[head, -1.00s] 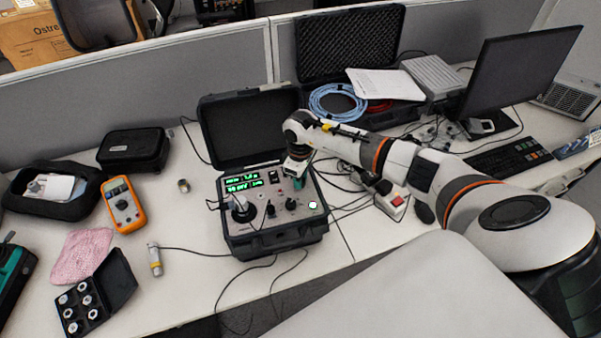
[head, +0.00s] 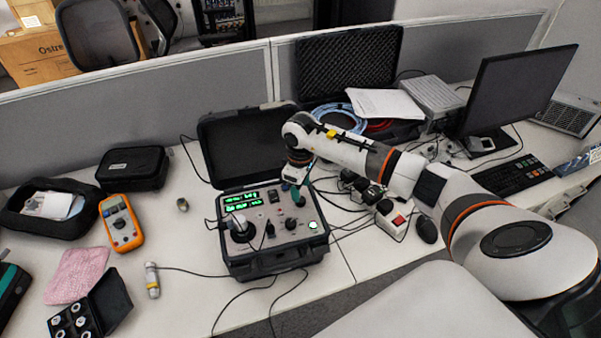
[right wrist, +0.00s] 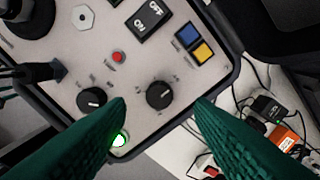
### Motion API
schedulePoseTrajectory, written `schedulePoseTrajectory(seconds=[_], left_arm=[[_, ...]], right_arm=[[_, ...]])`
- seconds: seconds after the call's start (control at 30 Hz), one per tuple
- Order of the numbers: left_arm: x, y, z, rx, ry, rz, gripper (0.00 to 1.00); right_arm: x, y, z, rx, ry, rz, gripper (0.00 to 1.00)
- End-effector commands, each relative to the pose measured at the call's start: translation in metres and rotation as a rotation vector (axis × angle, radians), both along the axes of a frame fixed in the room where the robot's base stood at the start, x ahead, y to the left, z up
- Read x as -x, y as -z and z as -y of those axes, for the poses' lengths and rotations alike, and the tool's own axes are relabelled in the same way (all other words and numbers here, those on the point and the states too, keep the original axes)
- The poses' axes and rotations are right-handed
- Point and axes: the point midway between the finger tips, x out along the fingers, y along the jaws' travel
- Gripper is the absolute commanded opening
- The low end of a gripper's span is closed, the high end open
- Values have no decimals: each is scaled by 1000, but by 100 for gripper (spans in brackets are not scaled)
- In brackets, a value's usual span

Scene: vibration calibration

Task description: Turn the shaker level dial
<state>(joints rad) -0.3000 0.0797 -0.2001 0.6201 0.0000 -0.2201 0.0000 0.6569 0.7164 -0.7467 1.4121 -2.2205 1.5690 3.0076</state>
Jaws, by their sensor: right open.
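The black calibrator case (head: 277,262) stands open on the desk, with a grey panel and lit green readouts (head: 240,200). Its panel has two black dials, a right one (right wrist: 160,95) and a left one (right wrist: 92,99); their labels are too small to read. My right gripper (right wrist: 162,106) is open above the panel, its green fingers spread on either side of the right dial, without visible contact. In the head view the right gripper (head: 297,192) hangs over the panel's right part and partly hides it. My left gripper is out of view.
A green-lit button (right wrist: 118,139), a red button (right wrist: 117,57) and an on/off switch (right wrist: 149,17) sit near the dials. The case lid (head: 245,140) stands up behind. A multimeter (head: 121,222) lies left; a power strip (head: 393,220) and cables lie right.

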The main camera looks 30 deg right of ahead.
Motion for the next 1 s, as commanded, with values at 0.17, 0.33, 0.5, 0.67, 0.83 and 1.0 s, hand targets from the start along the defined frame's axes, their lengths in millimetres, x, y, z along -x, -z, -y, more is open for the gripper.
schedulePoseTrajectory(seconds=[0.17,0.33,0.5,0.67,0.83,1.0], left_arm=[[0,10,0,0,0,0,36],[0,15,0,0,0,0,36],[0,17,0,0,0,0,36],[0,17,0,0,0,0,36],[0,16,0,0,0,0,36],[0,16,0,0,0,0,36]], right_arm=[[-1,-37,-1,-2,-1,5,48],[-1,-64,0,-2,0,3,48],[0,-76,0,0,0,2,48],[0,-77,0,1,1,1,48],[0,-77,0,0,1,1,48],[0,-77,0,0,0,1,48]])
